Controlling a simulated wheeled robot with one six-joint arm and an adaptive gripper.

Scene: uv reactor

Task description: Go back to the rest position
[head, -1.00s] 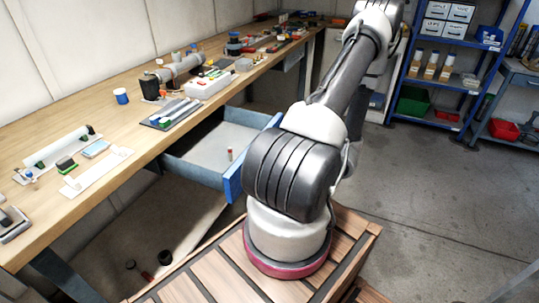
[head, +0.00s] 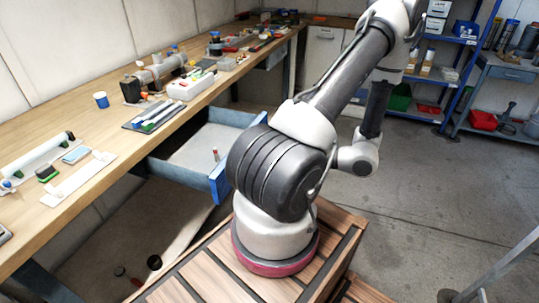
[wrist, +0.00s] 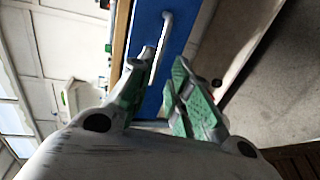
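My gripper (wrist: 165,75) shows in the wrist view with its two green-padded fingers apart and nothing visible between them. Behind the fingers is the blue drawer front (wrist: 178,45) with a pale handle (wrist: 165,35). In the head view my arm rises from its base and leaves the top edge, and its wrist hangs to the right of the upper arm. The gripper itself is hidden there. The blue drawer (head: 218,184) under the bench stands open, left of my arm. A small red-and-white vial (head: 215,154) stands inside it.
The wooden bench (head: 75,125) runs along the left wall with a blue cup (head: 101,100), a white box (head: 190,87) and tools. A blue shelf (head: 455,75) and a side table (head: 505,70) stand at the back right. The grey floor (head: 425,190) on the right is mostly clear.

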